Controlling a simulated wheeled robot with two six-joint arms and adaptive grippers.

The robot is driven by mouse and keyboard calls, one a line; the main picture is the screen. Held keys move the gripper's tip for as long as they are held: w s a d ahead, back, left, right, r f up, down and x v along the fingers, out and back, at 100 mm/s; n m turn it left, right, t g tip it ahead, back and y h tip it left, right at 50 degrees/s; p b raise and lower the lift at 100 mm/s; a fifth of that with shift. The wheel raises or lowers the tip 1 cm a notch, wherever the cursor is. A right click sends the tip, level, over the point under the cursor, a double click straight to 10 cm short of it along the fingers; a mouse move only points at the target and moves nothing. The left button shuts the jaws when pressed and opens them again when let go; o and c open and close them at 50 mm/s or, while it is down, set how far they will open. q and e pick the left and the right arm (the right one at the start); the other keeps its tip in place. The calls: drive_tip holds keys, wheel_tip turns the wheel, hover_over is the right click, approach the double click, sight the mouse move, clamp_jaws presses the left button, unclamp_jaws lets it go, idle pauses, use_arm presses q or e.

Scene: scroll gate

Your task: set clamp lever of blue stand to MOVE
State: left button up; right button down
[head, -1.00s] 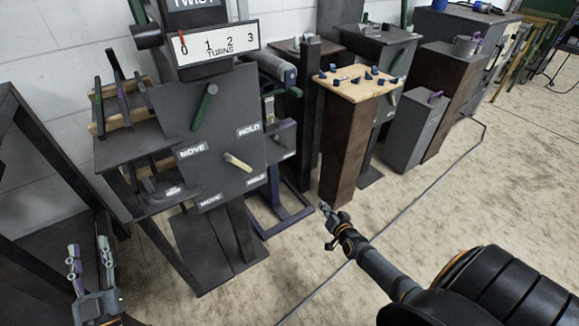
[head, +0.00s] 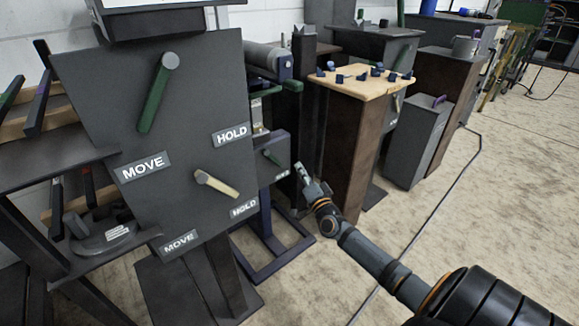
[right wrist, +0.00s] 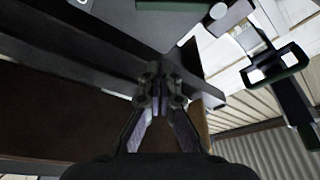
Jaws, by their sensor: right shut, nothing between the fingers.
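The blue stand (head: 268,268) is a narrow dark blue frame, partly hidden behind a large grey panel. Its small panel (head: 262,168) carries a short green lever (head: 271,157) tilted down to the right. A small white label (head: 281,175) below that lever seems to read HOLD; any MOVE label there is hidden. My right gripper (head: 301,171) is just right of the small panel, apart from it in the picture, shut and empty. Its fingers (right wrist: 157,105) also meet in the right wrist view. My left gripper is out of view.
The grey panel (head: 95,100) stands left, with a green lever (head: 158,92), a cream lever (head: 216,184) and MOVE and HOLD labels. A brown pedestal (head: 347,150) with a wooden top stands close right of my gripper.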

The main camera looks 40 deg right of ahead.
sight(272, 158)
drive_tip(key=b+x, duration=0.1)
drive_tip(key=x, duration=0.2)
drive_tip(key=b+x, duration=0.2)
drive_tip(key=x, duration=0.1)
drive_tip(key=b+x, duration=0.1)
drive_tip(key=x, duration=0.2)
drive_tip(key=shift+f, duration=0.35)
drive_tip(key=shift+a+f+b, duration=0.15)
drive_tip(key=shift+a+f, duration=0.2)
drive_tip(key=shift+a, duration=0.2)
drive_tip(key=shift+a+f+b, duration=0.15)
drive_tip(key=shift+a+f, duration=0.15)
drive_tip(key=shift+a, duration=0.25)
drive_tip(key=shift+s+a+f, duration=0.1)
drive_tip(key=shift+a+f, duration=0.15)
drive_tip(key=shift+a, duration=0.25)
